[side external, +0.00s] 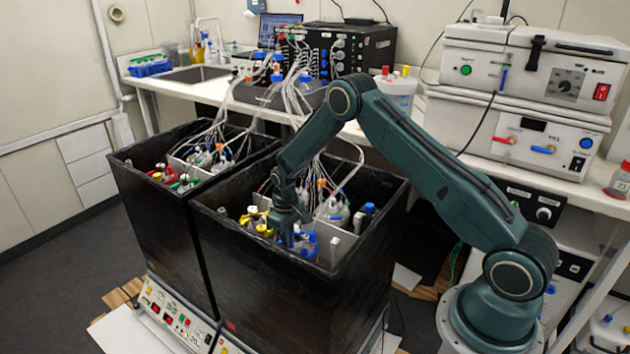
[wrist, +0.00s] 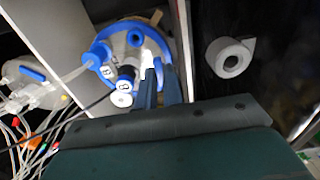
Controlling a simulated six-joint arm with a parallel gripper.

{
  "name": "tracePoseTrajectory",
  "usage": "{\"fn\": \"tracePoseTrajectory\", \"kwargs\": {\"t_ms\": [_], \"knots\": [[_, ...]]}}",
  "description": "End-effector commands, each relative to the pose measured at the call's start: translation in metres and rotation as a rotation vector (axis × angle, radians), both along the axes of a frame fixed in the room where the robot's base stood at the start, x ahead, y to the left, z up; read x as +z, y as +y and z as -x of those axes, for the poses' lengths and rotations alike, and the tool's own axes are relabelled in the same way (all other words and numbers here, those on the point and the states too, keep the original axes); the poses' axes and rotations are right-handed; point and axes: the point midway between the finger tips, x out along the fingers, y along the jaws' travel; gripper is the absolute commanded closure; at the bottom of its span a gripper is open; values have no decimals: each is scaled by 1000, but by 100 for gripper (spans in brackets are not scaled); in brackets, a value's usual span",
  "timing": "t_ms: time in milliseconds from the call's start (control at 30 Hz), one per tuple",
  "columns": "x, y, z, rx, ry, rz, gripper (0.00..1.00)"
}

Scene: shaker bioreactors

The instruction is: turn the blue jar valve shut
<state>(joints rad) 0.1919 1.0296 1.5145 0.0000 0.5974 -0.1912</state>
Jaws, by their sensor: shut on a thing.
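The blue-lidded jar (wrist: 101,50) stands in the black box, seen from above in the wrist view. Its lid carries a blue port, a dark cap and white tags marked "B". In the side view, blue parts of the jar (side external: 308,243) show just right of my gripper (side external: 287,235). In the wrist view my gripper (wrist: 158,70) reaches over the lid's right part. Its fingers are shut on the jar's valve, which is mostly hidden between the fingertips; a white bit shows beside them. The valve's angle cannot be told.
Yellow-capped jars (side external: 258,222) stand nearby. The black box walls (side external: 270,285) surround my gripper.

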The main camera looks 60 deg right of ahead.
Motion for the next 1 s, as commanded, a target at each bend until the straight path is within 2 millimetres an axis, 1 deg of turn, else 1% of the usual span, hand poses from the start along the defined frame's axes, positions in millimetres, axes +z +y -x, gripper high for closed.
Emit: {"fn": "tracePoseTrajectory", "kwargs": {"t_ms": [433, 467, 500, 567, 867, 1000], "knots": [[0, 0, 0, -16, 1, 0, 100], [0, 0, 0, -16, 1, 0, 90], [0, 0, 0, -16, 1, 0, 82], [0, 0, 0, -15, 1, 0, 70], [0, 0, 0, -15, 0, 0, 69], [4, 0, 0, -14, 0, 0, 69]]}}
